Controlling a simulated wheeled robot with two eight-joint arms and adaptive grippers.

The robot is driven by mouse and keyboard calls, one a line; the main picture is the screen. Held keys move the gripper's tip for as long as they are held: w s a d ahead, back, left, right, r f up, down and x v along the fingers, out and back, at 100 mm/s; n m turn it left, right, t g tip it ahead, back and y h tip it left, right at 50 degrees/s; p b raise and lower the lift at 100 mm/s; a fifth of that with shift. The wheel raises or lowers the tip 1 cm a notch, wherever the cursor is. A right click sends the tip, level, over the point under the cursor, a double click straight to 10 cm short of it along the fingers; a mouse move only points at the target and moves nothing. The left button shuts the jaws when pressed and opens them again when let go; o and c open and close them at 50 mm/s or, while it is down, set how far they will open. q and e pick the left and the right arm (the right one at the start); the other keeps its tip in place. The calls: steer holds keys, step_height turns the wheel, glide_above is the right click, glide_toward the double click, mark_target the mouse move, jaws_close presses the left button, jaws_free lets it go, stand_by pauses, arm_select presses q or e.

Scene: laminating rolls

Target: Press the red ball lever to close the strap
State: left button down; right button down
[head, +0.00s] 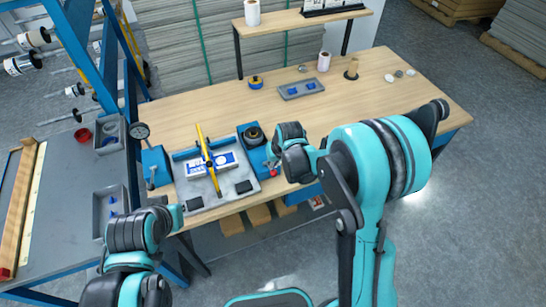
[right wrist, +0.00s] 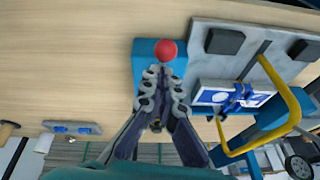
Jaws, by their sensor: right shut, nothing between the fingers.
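The red ball (right wrist: 167,50) tops the lever on a blue block (right wrist: 146,52), just beyond my right gripper's fingertips in the right wrist view.
A blue block with a crank (head: 155,167) stands left of the plate. A grey tray (head: 301,89) and small items lie farther back on the wooden table (head: 370,110), whose right part is mostly clear.

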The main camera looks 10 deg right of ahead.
mark_target(276, 172)
steer(key=shift+f, duration=0.1)
stand_by(0.3)
steer(key=shift+s+f+t+b, duration=0.25)
steer(key=shift+t+b, duration=0.15)
steer(key=shift+b, duration=0.2)
steer(key=f+t+b, duration=0.1)
steer(key=b, duration=0.1)
steer(key=s+f+t+b, duration=0.1)
steer(key=b, duration=0.1)
steer(key=shift+s+d+y, duration=0.25)
steer(key=shift+y, duration=0.15)
steer(key=shift+s+f+b, duration=0.55)
steer(key=shift+f+b, duration=0.25)
steer(key=shift+b, duration=0.25)
steer(key=shift+s+f, duration=0.1)
